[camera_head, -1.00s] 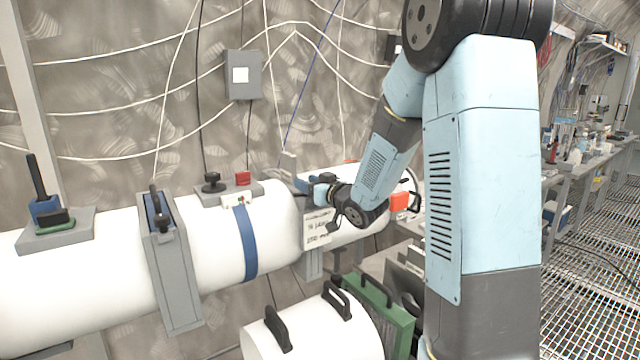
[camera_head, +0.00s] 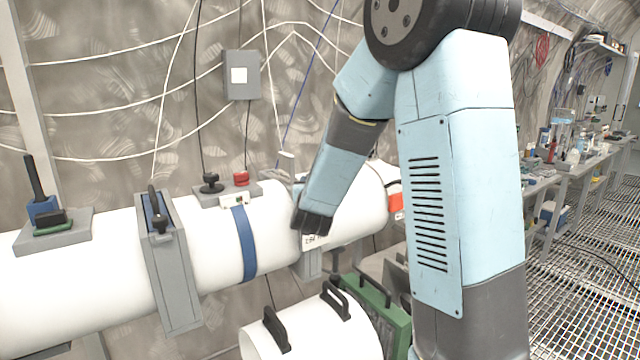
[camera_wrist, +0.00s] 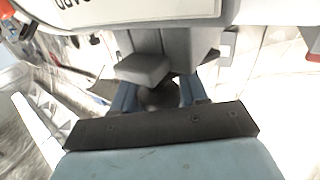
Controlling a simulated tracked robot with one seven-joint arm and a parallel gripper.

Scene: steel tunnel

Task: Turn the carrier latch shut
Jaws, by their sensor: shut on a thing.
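In the wrist view my gripper (camera_wrist: 158,92) has its two blue fingers on either side of a grey latch piece (camera_wrist: 145,70), which I take for the carrier latch. The fingers are shut on it, though the exact contact is partly hidden by the dark gripper body. The latch sits under a white body with a lettered plate (camera_wrist: 130,10).
A grey clamp frame (camera_head: 172,265) and a blue band (camera_head: 245,240) ring the tube on the left. A red button (camera_head: 241,178) sits on top. A workbench (camera_head: 568,177) lines the right.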

